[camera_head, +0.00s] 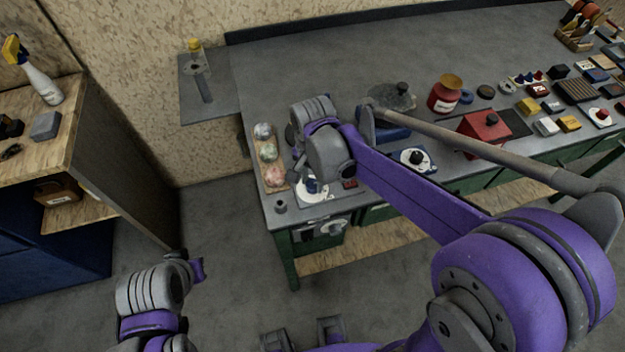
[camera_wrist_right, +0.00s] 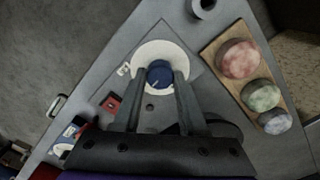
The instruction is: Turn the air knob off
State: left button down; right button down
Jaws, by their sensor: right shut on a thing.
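The air knob is a blue round knob (camera_wrist_right: 159,73) with a pale pointer line, on a white round dial plate (camera_wrist_right: 143,56) at the bench corner. In the head view the blue knob (camera_head: 313,186) shows partly below my right wrist. My right gripper (camera_wrist_right: 160,77) has one finger on each side of the knob and is shut on it. In the head view its fingers are mostly hidden by the wrist. My left gripper (camera_head: 190,268) hangs low over the floor at the lower left, away from the bench; its jaws cannot be made out.
A wooden tray (camera_wrist_right: 213,56) with several coloured round pieces sits beside the dial. A small red block (camera_wrist_right: 110,104) lies on the other side. Another dial with a black knob (camera_head: 416,157), a red jar (camera_head: 445,95) and a red box (camera_head: 482,133) stand along the bench (camera_head: 300,60).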

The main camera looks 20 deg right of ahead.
jog(key=n, duration=0.4)
jog(key=shift+n+b, duration=0.3)
jog(key=shift+b, duration=0.05)
jog(key=n, duration=0.4)
jog(key=shift+n, duration=0.3)
jog(key=n+b, duration=0.1)
jog(key=n, duration=0.3)
jog(key=shift+n, duration=2.2)
jog(key=shift+c, duration=2.2)
grip_release()
jog(key=shift+r, duration=0.15)
